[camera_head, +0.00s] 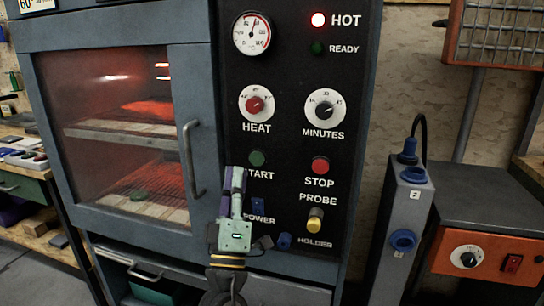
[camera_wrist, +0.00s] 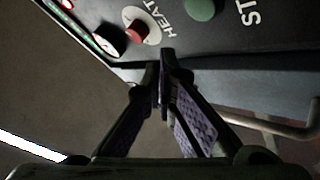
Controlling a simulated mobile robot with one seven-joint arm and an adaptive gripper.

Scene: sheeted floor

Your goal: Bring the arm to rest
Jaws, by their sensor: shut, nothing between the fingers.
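My gripper (camera_head: 236,178) is raised in front of the control panel (camera_head: 290,65) of a grey oven. Its fingers point up and are shut with nothing between them. It hides part of the panel near the green START button (camera_head: 256,158) and the blue POWER switch (camera_head: 262,204). In the wrist view the finger pads (camera_wrist: 164,82) meet in the middle. The red HEAT knob (camera_wrist: 138,28) and the green button (camera_wrist: 202,8) show beyond them. I cannot tell whether the fingertips touch the panel.
The oven door (camera_head: 130,225) is shut, with a handle (camera_head: 190,160) left of my gripper and a red glow inside. The HOT lamp (camera_head: 318,19) is lit. A yellow-tipped probe (camera_head: 315,219) sits to the right. A grey post with blue sockets (camera_head: 404,240) stands farther right.

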